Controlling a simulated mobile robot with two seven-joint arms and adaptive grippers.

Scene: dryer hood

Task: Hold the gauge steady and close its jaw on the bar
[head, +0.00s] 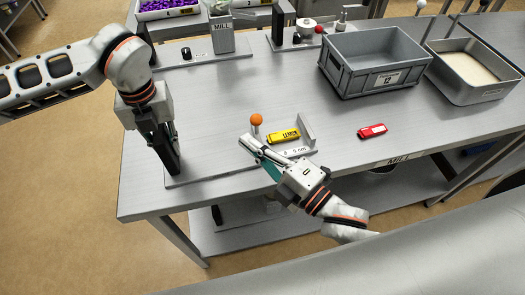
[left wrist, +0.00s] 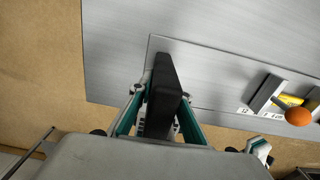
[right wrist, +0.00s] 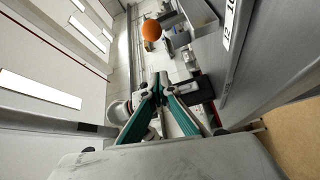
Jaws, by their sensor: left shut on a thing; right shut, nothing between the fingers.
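The gauge has a flat grey base plate (head: 210,177) on the table, a black upright post (left wrist: 163,90) at its left end and a "0 5 cm" scale. My left gripper (head: 165,140) is shut on the post from above. A yellow bar (head: 284,137) marked LEMON lies in front of the upright grey end jaw (head: 307,128). The sliding jaw (left wrist: 265,92) stands left of the bar; I cannot tell whether they touch. Its orange ball knob (head: 257,119) also shows in the right wrist view (right wrist: 151,30). My right gripper (head: 250,146) is shut and empty beside the sliding jaw, partly covering it.
A red piece (head: 372,131) lies on the table right of the gauge. A grey crate (head: 345,78) and a metal tray (head: 482,92) stand behind it. A MILL holder (head: 222,38) stands at the back. The table's front edge is close to the gauge.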

